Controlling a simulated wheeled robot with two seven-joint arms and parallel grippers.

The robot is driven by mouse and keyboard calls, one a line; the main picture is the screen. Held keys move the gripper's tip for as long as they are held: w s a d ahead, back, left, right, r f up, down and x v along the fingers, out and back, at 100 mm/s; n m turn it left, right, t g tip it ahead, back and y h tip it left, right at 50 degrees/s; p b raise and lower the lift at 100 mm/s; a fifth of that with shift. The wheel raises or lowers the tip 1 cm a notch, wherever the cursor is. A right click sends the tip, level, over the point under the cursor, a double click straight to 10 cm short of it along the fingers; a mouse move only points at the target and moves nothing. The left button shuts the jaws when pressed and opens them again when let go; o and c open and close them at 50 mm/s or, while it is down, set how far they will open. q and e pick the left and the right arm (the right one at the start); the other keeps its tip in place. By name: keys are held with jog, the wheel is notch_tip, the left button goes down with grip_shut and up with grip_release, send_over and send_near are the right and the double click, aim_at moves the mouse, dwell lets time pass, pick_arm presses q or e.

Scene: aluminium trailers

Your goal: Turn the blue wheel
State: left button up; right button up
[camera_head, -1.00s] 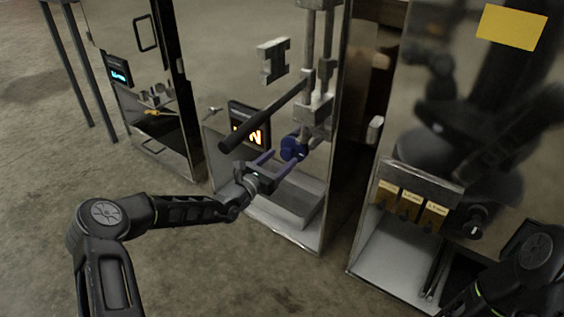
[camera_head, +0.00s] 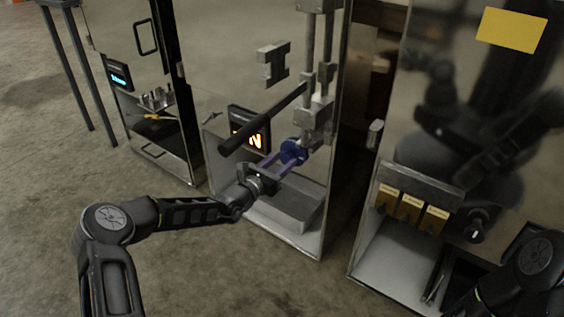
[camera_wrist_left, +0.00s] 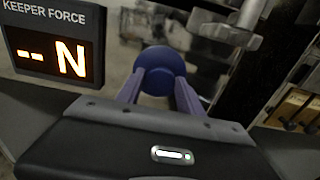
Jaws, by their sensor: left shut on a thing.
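The blue wheel (camera_head: 293,150) is a small round knob on the upright metal rig in the middle trailer. It also shows in the left wrist view (camera_wrist_left: 160,66), just beyond my fingers. My left gripper (camera_head: 281,158) has its two purple fingers on either side of the wheel and is shut on it.
A dark bar handle (camera_head: 262,118) slants out just above my left gripper. A display reading "-- N" (camera_wrist_left: 58,52), labelled KEEPER FORCE, stands left of the wheel. A grey tray (camera_head: 290,211) lies below.

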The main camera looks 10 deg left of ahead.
pick_arm(q)
jog(key=c, duration=0.3)
